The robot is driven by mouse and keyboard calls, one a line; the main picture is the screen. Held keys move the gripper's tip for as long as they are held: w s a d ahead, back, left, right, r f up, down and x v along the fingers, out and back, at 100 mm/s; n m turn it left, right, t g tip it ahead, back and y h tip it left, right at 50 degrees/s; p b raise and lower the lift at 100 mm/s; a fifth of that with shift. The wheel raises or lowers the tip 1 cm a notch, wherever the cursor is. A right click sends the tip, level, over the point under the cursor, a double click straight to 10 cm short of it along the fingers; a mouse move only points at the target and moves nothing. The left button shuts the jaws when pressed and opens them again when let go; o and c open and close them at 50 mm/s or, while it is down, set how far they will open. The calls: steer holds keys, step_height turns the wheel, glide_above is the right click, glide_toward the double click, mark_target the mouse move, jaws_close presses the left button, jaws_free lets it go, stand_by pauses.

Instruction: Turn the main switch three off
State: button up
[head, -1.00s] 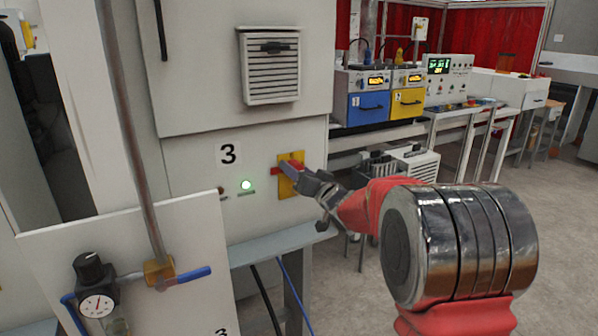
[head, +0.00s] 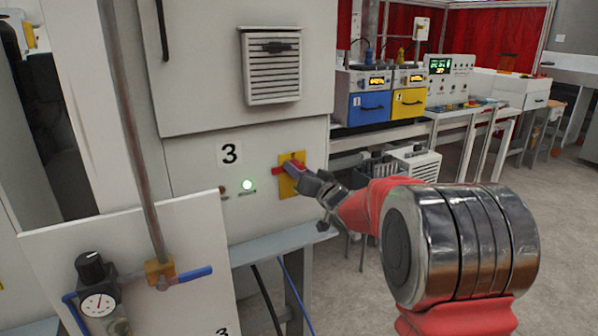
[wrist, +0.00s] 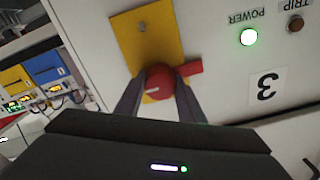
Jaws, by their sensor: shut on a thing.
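The main switch three is a red rotary handle (wrist: 165,80) on a yellow plate (wrist: 158,35), set in the cabinet front beside the label "3" (head: 229,153). In the head view the yellow plate (head: 287,187) shows with the red handle (head: 280,171) lying across it, roughly horizontal. My gripper (wrist: 158,92) is shut on the red handle, one finger on each side of it. In the head view my gripper (head: 303,178) covers part of the handle. The green power lamp (head: 247,185) is lit.
A dark trip lamp (wrist: 296,25) sits beside the power lamp in the wrist view. A panel with a gauge (head: 98,304) and a blue-handled valve (head: 195,273) stands at the front left. Blue and yellow ovens (head: 368,108) stand behind on the right.

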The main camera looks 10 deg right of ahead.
steer(key=shift+d+n, duration=0.15)
steer(key=shift+n, duration=0.15)
steer(key=n, duration=0.8)
steer(key=shift+n, duration=0.4)
steer(key=n, duration=0.4)
steer(key=shift+f+n, duration=0.1)
steer(key=shift+n, duration=0.2)
steer(key=shift+a+n, duration=0.2)
steer(key=shift+n, duration=1.7)
steer(key=shift+f, duration=0.1)
steer(key=o, duration=1)
steer(key=shift+o, duration=0.2)
steer(key=shift+s, duration=0.15)
